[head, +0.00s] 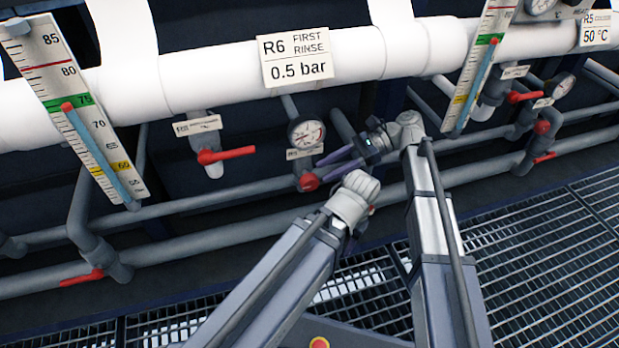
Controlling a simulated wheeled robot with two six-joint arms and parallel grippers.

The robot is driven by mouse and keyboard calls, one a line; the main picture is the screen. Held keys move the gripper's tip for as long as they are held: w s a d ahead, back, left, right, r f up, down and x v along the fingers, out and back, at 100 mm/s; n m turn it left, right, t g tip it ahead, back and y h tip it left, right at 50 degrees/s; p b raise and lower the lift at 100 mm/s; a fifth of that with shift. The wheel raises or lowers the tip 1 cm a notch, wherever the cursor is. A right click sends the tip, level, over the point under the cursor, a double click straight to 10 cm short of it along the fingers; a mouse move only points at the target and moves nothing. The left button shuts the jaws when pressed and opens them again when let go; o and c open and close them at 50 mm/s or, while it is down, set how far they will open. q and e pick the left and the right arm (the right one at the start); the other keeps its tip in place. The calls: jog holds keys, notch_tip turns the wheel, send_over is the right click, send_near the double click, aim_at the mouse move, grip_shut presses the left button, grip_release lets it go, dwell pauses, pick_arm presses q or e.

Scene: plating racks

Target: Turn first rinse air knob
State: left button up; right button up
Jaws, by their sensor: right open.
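The R6 sign (295,57) reads "FIRST RINSE 0.5 bar" and sits on the thick white pipe. Below it a round gauge (306,133) tops a thin vertical pipe. A small red knob (309,182) is under the gauge and its small label. My right gripper (326,168) comes in from the right with its purple fingers apart. Its fingertips are close beside the knob; I cannot tell whether they touch it. My left arm ends in a pale wrist just below and right of the knob; no left gripper fingers show.
A red lever valve (225,155) hangs left of the gauge, and another red lever (83,278) is low at left. Two tall thermometer scales (75,112) (480,67) stand on either side. Grey pipes (240,235) run across behind my arms. Grating floor (545,265) is clear at right.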

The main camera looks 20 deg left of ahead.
aim_at(315, 176)
jog(key=b+x, duration=0.1)
jog(key=x, duration=0.5)
jog(key=shift+b, duration=0.4)
grip_shut()
